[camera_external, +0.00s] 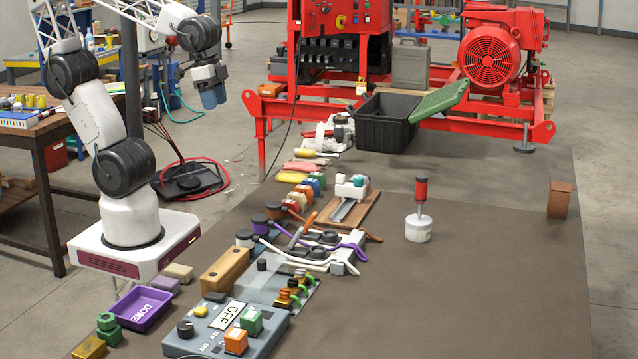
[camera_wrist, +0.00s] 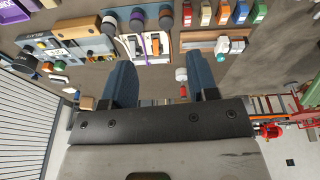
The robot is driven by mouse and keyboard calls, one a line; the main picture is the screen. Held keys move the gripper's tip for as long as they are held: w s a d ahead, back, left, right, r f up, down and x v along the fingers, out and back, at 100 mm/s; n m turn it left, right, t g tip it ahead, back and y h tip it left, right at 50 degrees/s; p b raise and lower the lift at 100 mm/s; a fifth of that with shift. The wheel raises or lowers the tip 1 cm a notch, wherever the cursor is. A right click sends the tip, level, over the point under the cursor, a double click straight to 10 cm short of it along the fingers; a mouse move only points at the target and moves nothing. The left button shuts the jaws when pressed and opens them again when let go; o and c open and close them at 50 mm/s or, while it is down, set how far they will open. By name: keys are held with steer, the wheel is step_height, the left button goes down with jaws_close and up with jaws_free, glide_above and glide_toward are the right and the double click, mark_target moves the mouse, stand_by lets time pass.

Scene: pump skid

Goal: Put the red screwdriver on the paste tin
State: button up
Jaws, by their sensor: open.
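The red screwdriver (camera_external: 421,189) stands upright in the external view, handle up and thin shaft down. Its lower end meets the top of the white round paste tin (camera_external: 418,231); I cannot tell whether it rests on the lid or sits in a hole. The tin stands on the brown table, right of the tool rows. My gripper (camera_external: 209,92) is raised at the upper left, far from both, and holds nothing. In the wrist view its two blue fingers (camera_wrist: 158,72) are spread apart. A small white and red item shows there between the fingers, probably the tin and screwdriver.
A grey OFF control box (camera_external: 225,325), a purple DONE tray (camera_external: 142,308) and several coloured blocks and cables line the table's left side. A black bin (camera_external: 385,124) with a green lid stands at the back. A brown block (camera_external: 559,200) is at right. The front right is clear.

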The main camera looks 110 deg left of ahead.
steer(key=shift+m, duration=0.6)
steer(key=shift+s+d+f, duration=0.1)
steer(key=shift+s+f, duration=0.2)
steer(key=shift+s, duration=0.35)
steer(key=shift+s+a+f, duration=0.1)
steer(key=shift+s+f, duration=0.15)
steer(key=shift+s, duration=0.35)
steer(key=shift+s+d+f, duration=0.1)
steer(key=shift+s+f, duration=0.2)
steer(key=shift+s, duration=0.35)
